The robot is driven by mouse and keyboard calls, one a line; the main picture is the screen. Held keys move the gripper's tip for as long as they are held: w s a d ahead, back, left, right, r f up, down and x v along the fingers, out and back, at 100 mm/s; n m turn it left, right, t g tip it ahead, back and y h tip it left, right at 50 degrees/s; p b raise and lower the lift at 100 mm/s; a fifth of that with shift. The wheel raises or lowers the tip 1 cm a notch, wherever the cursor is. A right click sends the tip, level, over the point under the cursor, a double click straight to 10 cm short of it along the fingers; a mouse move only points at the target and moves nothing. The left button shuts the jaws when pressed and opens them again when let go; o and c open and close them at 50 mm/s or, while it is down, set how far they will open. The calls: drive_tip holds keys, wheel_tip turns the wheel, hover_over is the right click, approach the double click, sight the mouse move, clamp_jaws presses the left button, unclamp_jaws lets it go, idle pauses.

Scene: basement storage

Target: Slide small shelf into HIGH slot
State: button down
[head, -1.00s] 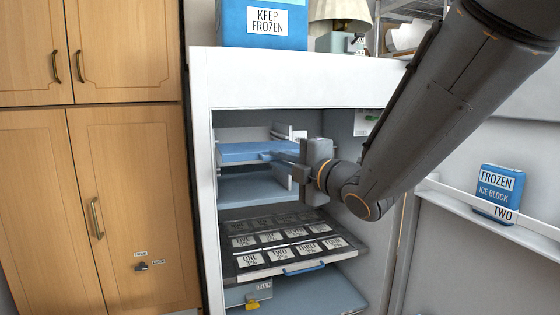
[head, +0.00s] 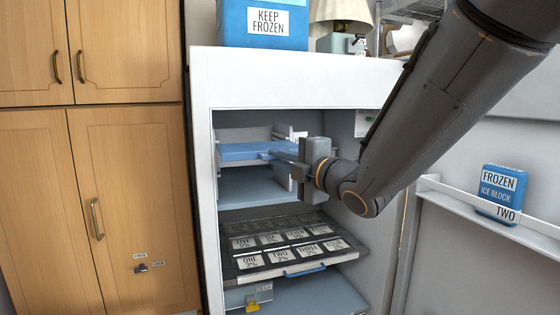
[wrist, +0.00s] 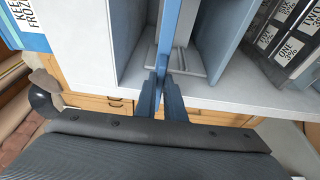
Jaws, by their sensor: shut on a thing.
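The small blue shelf (head: 245,152) is roughly level inside the upper part of the open white freezer cabinet (head: 300,82). My gripper (head: 285,154) is shut on its front edge, from the right in the head view. In the wrist view, the shelf (wrist: 170,30) shows edge-on between my gripper's fingers (wrist: 163,82). A pale rail piece (wrist: 188,66) lies beside it there. A light rail (head: 282,131) shows above the shelf at the back right in the head view. Whether the shelf's edges sit in a slot cannot be told; my gripper hides part of the right side.
Another blue surface (head: 250,184) lies just below the held shelf. Lower down is a dark tray (head: 275,262) of labelled blocks with a blue handle. A wooden cupboard (head: 130,205) stands left. The open door (head: 465,255) at right holds a blue ice block (head: 497,190).

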sight(261, 145)
drive_tip(key=shift+w+a+b, duration=0.8)
drive_tip(key=shift+w+b, duration=0.1)
drive_tip(key=shift+w, duration=1.9)
drive_tip(key=shift+w+a+b, duration=0.85)
drive_tip(key=shift+w+b, duration=0.05)
drive_tip(key=shift+w, duration=1.9)
drive_tip(key=shift+w+a+b, duration=0.8)
drive_tip(key=shift+w+b, duration=0.1)
drive_tip(key=shift+w, duration=1.9)
